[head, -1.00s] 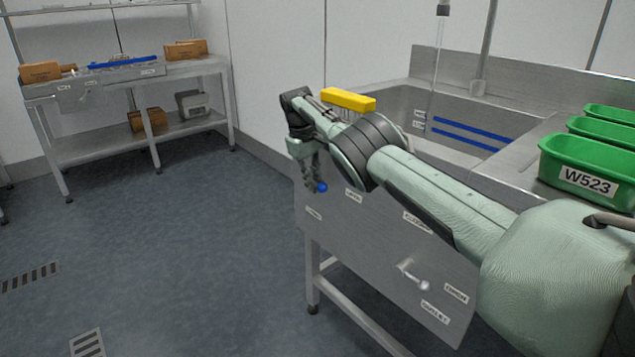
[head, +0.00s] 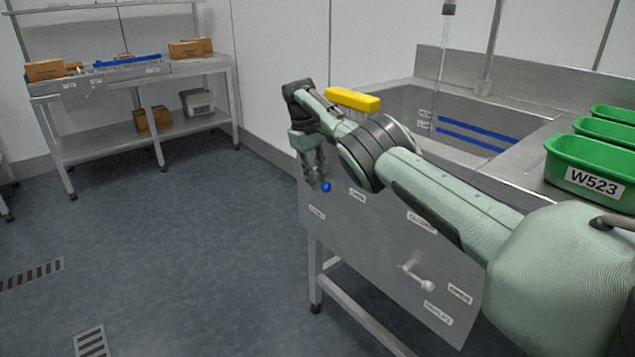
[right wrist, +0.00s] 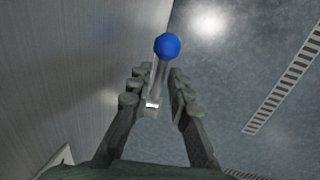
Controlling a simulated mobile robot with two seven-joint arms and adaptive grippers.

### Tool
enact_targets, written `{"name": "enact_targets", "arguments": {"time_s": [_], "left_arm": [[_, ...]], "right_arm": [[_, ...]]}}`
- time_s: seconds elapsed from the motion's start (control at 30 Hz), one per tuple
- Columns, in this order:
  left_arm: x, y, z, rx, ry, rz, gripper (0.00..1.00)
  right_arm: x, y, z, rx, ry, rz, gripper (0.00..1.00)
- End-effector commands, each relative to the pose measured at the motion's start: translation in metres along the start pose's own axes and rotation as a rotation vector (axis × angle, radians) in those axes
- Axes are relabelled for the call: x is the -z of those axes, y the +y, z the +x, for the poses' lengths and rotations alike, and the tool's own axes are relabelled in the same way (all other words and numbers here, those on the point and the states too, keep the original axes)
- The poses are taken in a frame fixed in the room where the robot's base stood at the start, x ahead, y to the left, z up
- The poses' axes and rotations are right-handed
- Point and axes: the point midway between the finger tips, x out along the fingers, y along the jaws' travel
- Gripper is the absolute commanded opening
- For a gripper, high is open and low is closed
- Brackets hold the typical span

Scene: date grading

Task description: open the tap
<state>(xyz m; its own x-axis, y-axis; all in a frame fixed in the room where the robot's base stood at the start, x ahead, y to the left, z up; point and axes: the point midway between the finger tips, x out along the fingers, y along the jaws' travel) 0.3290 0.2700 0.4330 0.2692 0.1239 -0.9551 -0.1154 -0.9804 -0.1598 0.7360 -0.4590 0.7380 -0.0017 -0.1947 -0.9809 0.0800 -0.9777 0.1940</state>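The tap lever with a blue ball knob (head: 326,187) is on the front panel of the steel sink, near its left end. My right gripper (head: 316,176) reaches down in front of the panel at this lever. In the right wrist view, the blue knob (right wrist: 167,46) shows just beyond the fingertips. The lever's stem runs between the two fingers of my right gripper (right wrist: 157,82). The fingers are apart with the stem close between them; whether they press on it I cannot tell. My left gripper is not in view.
A second lever with a pale knob (head: 427,286) sits lower right on the labelled panel (head: 375,245). A yellow brush (head: 352,99) lies behind my right arm at the sink (head: 400,105). Green crates (head: 590,160) stand at right. A steel table (head: 190,67) is far left; the floor between is clear.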

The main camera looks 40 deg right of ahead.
Motion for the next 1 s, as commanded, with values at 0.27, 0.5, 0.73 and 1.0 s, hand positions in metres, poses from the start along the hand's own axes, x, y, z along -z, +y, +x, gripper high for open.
{"name": "enact_targets", "arguments": {"time_s": [0.27, 0.5, 0.73, 1.0], "left_arm": [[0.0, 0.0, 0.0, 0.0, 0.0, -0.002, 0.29], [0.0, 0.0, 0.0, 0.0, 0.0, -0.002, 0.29], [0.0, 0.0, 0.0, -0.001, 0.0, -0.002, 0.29], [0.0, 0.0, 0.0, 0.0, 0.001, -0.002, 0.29]], "right_arm": [[0.0, 0.0, -0.061, -0.001, 0.003, 0.0, 0.19], [-0.001, 0.0, -0.095, 0.0, 0.0, 0.0, 0.19], [-0.001, 0.0, -0.102, 0.0, -0.002, 0.0, 0.19], [0.0, -0.004, -0.094, -0.004, -0.002, -0.006, 0.19]]}}
